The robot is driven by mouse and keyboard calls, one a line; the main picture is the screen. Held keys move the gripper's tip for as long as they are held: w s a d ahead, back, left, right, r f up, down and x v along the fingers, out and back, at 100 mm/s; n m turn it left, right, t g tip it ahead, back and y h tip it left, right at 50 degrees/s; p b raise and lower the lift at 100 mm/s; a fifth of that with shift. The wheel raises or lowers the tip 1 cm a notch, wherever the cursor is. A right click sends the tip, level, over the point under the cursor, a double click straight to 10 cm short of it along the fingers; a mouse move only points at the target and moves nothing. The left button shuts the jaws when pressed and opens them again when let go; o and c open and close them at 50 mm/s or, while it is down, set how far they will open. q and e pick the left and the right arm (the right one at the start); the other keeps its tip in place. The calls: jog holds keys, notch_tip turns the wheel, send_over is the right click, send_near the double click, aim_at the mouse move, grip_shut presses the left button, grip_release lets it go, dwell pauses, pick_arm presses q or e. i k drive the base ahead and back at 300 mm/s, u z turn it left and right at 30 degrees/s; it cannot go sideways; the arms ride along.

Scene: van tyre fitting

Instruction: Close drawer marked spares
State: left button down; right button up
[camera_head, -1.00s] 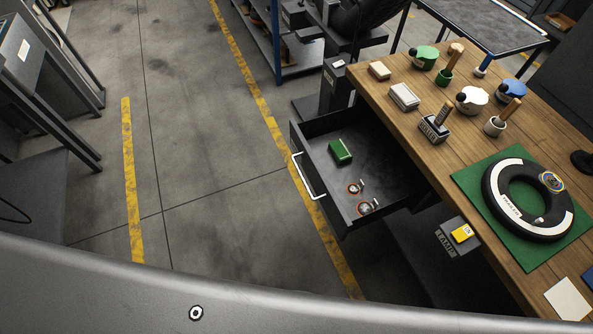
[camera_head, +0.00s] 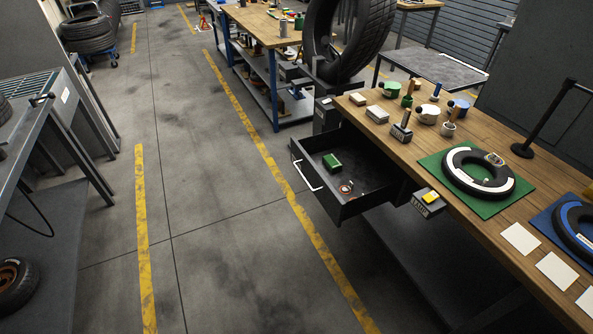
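A dark grey drawer (camera_head: 372,205) stands pulled out from under the left side of the wooden workbench (camera_head: 470,140). Its white bar handle (camera_head: 307,173) is on the front panel, which faces left over the floor. No spares marking can be read on it from here. Inside lie a green box (camera_head: 332,163) and small copper-coloured round parts (camera_head: 346,188). Neither of my grippers is in view, and nothing touches the handle.
A grey labelled holder with a yellow item (camera_head: 430,197) juts from the bench edge beside the drawer. A tyre on a green mat (camera_head: 433,164) and several tools sit on the bench. The floor (camera_head: 240,235) left of the drawer is clear.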

aim_at(372, 173)
jog(key=z, duration=0.65)
jog(key=i, duration=1.3)
jog(key=u, duration=0.6)
